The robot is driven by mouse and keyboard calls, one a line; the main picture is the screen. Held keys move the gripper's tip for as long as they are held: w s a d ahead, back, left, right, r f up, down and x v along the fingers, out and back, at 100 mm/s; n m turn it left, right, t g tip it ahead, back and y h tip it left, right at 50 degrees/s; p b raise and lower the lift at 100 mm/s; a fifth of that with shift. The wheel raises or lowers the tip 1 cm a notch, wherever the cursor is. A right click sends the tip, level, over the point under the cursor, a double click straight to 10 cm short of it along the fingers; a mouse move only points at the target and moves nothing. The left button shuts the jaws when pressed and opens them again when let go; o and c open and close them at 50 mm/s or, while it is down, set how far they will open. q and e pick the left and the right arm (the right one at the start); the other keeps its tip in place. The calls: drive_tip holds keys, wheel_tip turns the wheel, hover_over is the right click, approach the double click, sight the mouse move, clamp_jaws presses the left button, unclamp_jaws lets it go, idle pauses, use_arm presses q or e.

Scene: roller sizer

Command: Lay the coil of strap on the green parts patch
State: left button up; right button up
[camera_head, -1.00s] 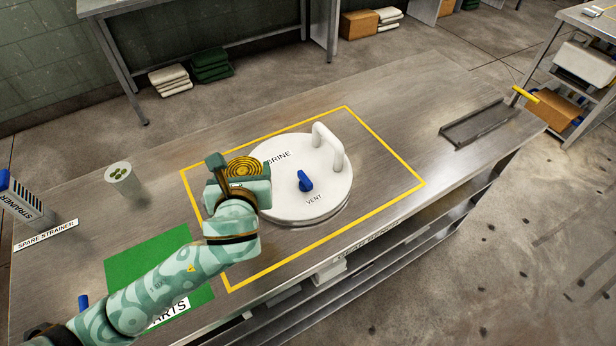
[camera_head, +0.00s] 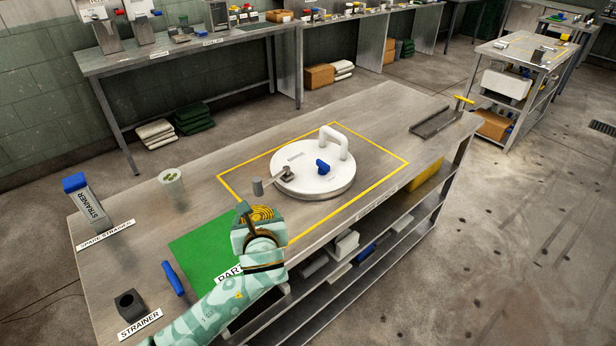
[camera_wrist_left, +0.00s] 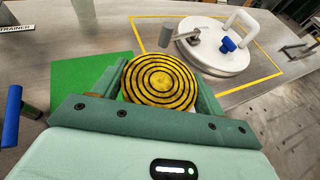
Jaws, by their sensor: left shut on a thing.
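The coil of strap (camera_head: 262,213) is a flat yellow and black spiral. My left gripper (camera_head: 256,217) is shut on it, and the left wrist view shows the coil (camera_wrist_left: 160,82) between the two green fingers. The coil is held above the bench near the right edge of the green parts patch (camera_head: 198,240). The patch (camera_wrist_left: 82,84) also shows left of the coil in the left wrist view. My left arm and gripper hide part of the patch and its label. The right gripper is not in view.
A white round lid (camera_head: 322,185) with a handle and blue knob sits inside the yellow outline, behind and right of the gripper. A strainer (camera_head: 88,203), a cup (camera_head: 172,184), a blue handle (camera_head: 172,279) and a dark block (camera_head: 130,305) stand around the patch.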

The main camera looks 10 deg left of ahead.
use_arm(q)
drive_tip(key=shift+w, duration=0.1)
drive_tip(key=a+f+b, duration=0.2)
drive_tip(key=a+f, duration=0.2)
drive_tip(key=a, duration=0.4)
drive_tip(key=b, duration=0.2)
hover_over(218, 249)
drive_tip(key=d, duration=0.2)
wheel_tip(218, 249, down, 4)
drive_tip(key=shift+f, duration=0.1)
drive_tip(key=shift+a+f+b, duration=0.5)
drive_tip(key=shift+a+f, duration=0.5)
drive_tip(key=shift+f, duration=0.2)
wheel_tip(218, 249, down, 3)
drive_tip(key=shift+d+r+b, duration=0.1)
drive_tip(key=shift+b, duration=0.7)
drive_tip(key=shift+r, duration=0.15)
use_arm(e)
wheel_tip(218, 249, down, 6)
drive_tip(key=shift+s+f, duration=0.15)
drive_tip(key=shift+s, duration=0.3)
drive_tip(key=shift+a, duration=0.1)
